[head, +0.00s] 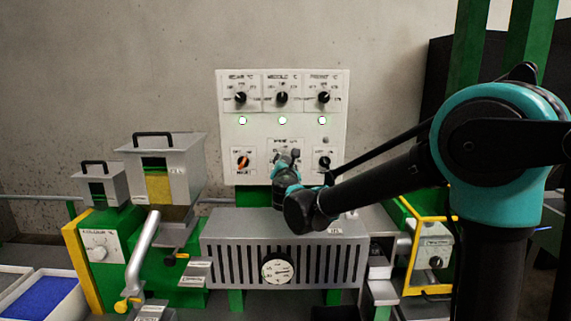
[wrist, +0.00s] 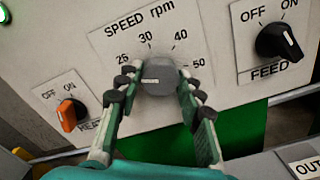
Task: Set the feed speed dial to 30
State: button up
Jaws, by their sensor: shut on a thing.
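The speed dial (wrist: 162,72) is a grey round knob on a white plate marked "SPEED rpm". Figures 25, 30, 40 and 50 show around it; the area left of the knob is partly covered by a finger. Its white pointer line lies nearly level and points left, below the 25 mark. My gripper (wrist: 160,84) has one finger on each side of the knob and is shut on it. In the head view my gripper (head: 288,160) is at the lower middle of the white control panel (head: 300,140) and hides most of the dial.
An orange HEAT switch (wrist: 68,114) sits left of the dial and a black FEED switch (wrist: 280,40) right of it. Three black temperature knobs, the middle one (head: 282,97) among them, are above. A slotted grey housing (head: 225,240) stands below the panel.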

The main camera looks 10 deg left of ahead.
jog(key=m, duration=0.6)
jog(key=shift+m, duration=0.3)
jog(key=m, duration=0.6)
jog(key=shift+m, duration=0.4)
jog(key=o, duration=1.2)
jog(key=shift+c, duration=0.2)
jog(key=shift+s, duration=0.15)
jog(key=v, duration=1.1)
jog(key=shift+s, duration=0.4)
jog(key=shift+d, duration=0.1)
